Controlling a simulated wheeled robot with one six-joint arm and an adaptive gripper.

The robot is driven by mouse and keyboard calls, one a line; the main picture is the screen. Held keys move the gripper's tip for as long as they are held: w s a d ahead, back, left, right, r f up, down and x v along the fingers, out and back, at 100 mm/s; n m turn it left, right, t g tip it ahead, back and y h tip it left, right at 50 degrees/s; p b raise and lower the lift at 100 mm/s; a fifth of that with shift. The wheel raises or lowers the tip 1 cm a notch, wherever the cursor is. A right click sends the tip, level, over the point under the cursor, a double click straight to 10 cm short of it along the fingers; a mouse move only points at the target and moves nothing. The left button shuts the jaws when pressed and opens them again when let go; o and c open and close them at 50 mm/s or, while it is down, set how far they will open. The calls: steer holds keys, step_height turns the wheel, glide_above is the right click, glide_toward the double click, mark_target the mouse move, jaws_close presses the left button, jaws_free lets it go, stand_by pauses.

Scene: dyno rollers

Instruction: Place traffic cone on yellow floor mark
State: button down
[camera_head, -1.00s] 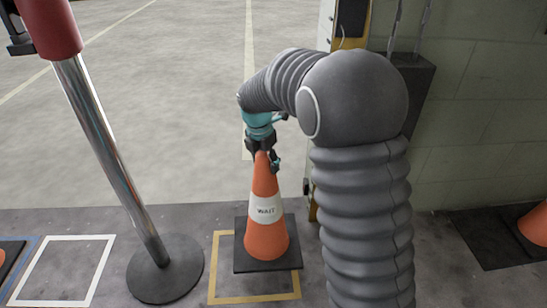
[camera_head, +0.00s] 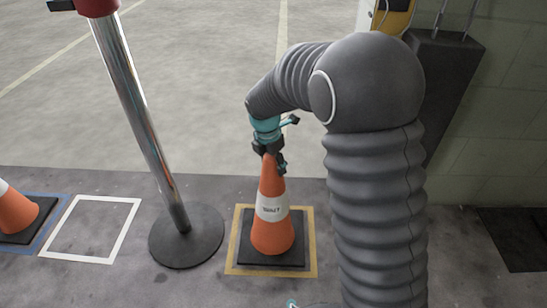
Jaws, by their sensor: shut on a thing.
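An orange traffic cone (camera_head: 271,234) with a white band and a dark square base stands upright inside the yellow floor mark (camera_head: 234,241). The yellow outline shows around the base on all visible sides. The base looks flat on or very close to the floor; I cannot tell a small gap. My gripper (camera_head: 270,158) is shut on the cone's tip from above.
A chrome post (camera_head: 139,120) on a round dark base stands just left of the yellow mark. Further left are an empty white floor mark (camera_head: 132,222) and another cone (camera_head: 16,214) on a blue mark (camera_head: 47,232). A dark box (camera_head: 447,80) stands by the wall at right.

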steer(key=shift+w+f, duration=0.1)
steer(key=shift+f, duration=0.2)
steer(key=shift+c, duration=1.2)
jaws_free()
steer(key=shift+f, duration=0.2)
steer(key=r, duration=0.3)
steer(key=s+a+r+p, duration=0.1)
steer(key=r, duration=0.3)
steer(key=r+p, duration=0.1)
steer(key=r, duration=0.3)
steer(key=shift+s+a+r, duration=0.15)
steer(key=shift+r, duration=0.4)
